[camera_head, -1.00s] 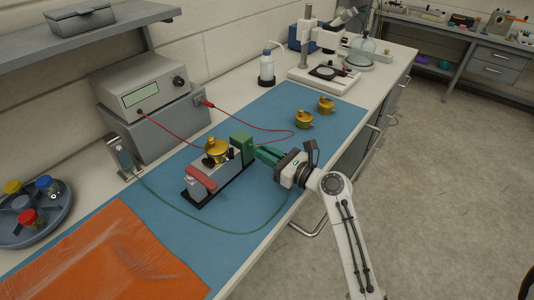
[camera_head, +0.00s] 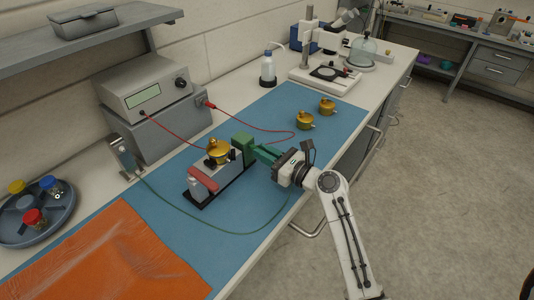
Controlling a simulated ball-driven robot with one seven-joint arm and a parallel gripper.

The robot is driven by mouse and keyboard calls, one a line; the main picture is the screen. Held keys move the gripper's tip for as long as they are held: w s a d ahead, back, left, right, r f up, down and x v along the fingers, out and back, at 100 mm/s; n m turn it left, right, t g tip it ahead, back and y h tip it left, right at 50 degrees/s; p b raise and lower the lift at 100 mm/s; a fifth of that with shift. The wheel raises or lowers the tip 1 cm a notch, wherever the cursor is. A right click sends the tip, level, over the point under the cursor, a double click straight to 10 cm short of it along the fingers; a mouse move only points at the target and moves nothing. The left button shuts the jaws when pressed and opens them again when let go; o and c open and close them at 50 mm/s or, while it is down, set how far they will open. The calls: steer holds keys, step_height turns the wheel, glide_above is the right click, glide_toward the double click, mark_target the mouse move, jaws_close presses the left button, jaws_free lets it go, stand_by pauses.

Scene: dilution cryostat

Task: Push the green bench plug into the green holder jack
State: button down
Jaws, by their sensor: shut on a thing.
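The green holder jack (camera_head: 243,148) is a green block at the right end of the holder (camera_head: 221,179), which stands on the blue mat and carries a brass part. The green bench plug (camera_head: 266,154) is a green body between the jack and my gripper (camera_head: 277,162). My gripper is shut on the plug from the right, low over the mat's right edge. The plug's front end is close against the jack; I cannot tell if it is seated. A green cable (camera_head: 192,226) loops over the mat from the left toward the gripper.
A grey instrument (camera_head: 150,90) with a display stands behind, with red leads running onto the blue mat (camera_head: 283,105). Two brass parts (camera_head: 305,121) (camera_head: 327,107) sit farther back on the mat. An orange sheet (camera_head: 110,255) covers the near left; a round tray (camera_head: 37,210) stands at left.

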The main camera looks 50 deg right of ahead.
steer(key=shift+w+r+p, duration=0.1)
steer(key=shift+w+p, duration=0.35)
stand_by(0.6)
steer(key=c, duration=1.2)
jaws_free()
steer(key=shift+o, duration=0.5)
steer(key=shift+s, duration=0.15)
steer(key=shift+o, duration=0.2)
steer(key=shift+s+d+p, duration=0.15)
steer(key=shift+s+p, duration=0.45)
steer(key=shift+s, duration=3.55)
